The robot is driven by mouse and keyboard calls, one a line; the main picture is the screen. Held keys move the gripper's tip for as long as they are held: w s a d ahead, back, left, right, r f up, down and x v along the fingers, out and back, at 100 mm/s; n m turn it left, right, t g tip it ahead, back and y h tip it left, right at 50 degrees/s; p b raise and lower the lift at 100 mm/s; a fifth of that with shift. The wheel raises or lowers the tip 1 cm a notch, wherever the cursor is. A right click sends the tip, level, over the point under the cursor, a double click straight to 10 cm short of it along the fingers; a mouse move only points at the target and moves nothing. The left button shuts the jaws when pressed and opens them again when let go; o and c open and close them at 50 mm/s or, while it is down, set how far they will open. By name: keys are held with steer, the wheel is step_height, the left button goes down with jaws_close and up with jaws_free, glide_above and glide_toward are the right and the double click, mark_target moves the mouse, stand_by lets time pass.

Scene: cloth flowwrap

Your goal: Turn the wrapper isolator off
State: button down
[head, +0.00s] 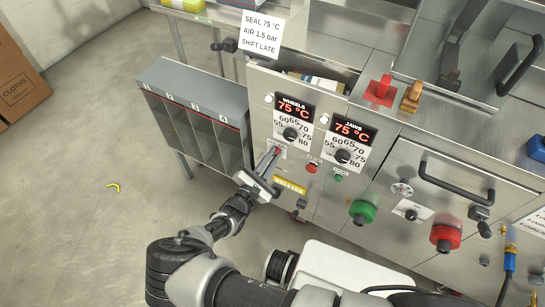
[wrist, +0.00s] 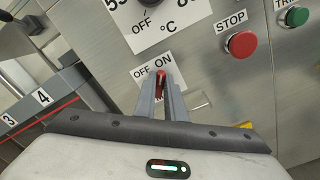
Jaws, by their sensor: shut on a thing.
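The wrapper isolator is a small red lever (wrist: 161,78) under an "OFF ON" label (wrist: 153,68) on the steel panel. Its red tip lies just below the word ON. My gripper (wrist: 161,92) reaches up to the panel with one finger on each side of the lever, shut on it. In the head view my gripper (head: 270,167) is at the panel's left part, below the WHEELS dial (head: 290,134). The fingers hide the lever's lower part and its mount.
A red STOP button (wrist: 242,45) and a green button (wrist: 297,16) sit right of my gripper. A numbered rack (head: 193,90) stands close on the left. The JAWS dial (head: 342,156) and a drawer handle (head: 455,181) are farther right. Open floor lies at left.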

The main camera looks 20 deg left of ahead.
steer(key=shift+w+a+n+b, duration=0.15)
steer(key=shift+n+b, duration=1.05)
steer(key=shift+n, duration=2.85)
steer(key=shift+s+a+n+b, duration=0.2)
steer(key=shift+n+b, duration=0.95)
steer(key=shift+n, duration=2.9)
steer(key=c, duration=1.8)
jaws_free()
steer(key=shift+w, duration=0.2)
steer(key=shift+s+a, duration=0.1)
steer(key=shift+s, duration=0.1)
steer(key=s, duration=0.5)
steer(key=s+a+p, duration=0.1)
steer(key=s, duration=1.1)
steer(key=shift+a, duration=0.2)
